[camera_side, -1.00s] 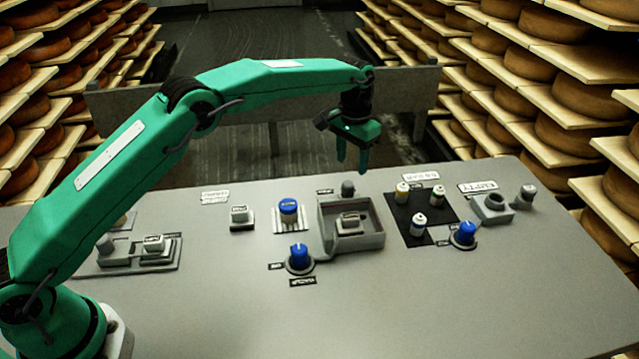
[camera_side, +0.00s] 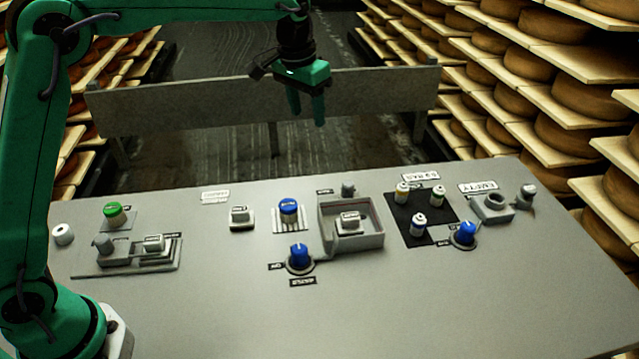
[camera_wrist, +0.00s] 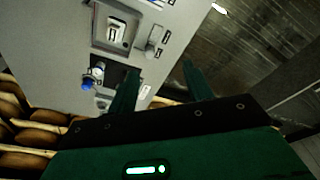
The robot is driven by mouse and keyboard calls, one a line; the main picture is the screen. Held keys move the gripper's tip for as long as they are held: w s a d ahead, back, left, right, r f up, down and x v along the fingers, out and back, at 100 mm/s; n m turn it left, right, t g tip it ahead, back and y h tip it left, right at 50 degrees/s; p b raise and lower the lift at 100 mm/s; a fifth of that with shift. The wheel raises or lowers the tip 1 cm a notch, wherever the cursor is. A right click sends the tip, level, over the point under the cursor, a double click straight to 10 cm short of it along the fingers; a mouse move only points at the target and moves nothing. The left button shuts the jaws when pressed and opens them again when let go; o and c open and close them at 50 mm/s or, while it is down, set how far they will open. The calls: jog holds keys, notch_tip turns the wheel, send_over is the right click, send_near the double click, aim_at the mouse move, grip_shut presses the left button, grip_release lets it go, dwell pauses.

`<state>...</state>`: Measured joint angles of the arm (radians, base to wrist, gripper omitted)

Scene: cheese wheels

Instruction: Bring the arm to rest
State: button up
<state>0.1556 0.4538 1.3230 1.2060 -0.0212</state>
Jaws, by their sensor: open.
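My gripper (camera_side: 308,106) is raised high above the back edge of the grey table (camera_side: 380,300) in the side view, fingers pointing down and empty. It touches nothing. In the wrist view my gripper (camera_wrist: 157,80) shows its two green fingers apart, with nothing between them; the grey table (camera_wrist: 55,50) lies beyond them at upper left.
The table carries a grey tray (camera_side: 378,240), a black mat (camera_side: 403,230) with several small bottles, blue knobs (camera_side: 299,254) (camera_side: 465,233), a green-topped piece (camera_side: 113,211) and a grey ring block (camera_side: 492,209). Cheese shelves (camera_side: 560,80) flank the aisle. The table's front is clear.

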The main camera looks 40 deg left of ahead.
jog(key=s+a+r+t, duration=0.1)
jog(key=s+a+r, duration=0.2)
jog(key=s, duration=0.5)
jog(key=s+a+r+t, duration=0.1)
jog(key=s+a+r, duration=0.2)
jog(key=s, duration=0.6)
jog(key=s+a+f+t, duration=0.1)
jog(key=s+f, duration=0.1)
jog(key=s, duration=0.5)
jog(key=s+a+f+n, duration=0.1)
jog(key=s+f, duration=0.2)
jog(key=s, duration=0.4)
jog(key=shift+s+a+f+n+t, duration=0.2)
jog(key=shift+s+a+n+t, duration=0.1)
jog(key=shift+t, duration=0.1)
jog(key=shift+o, duration=0.2)
jog(key=shift+w, duration=0.1)
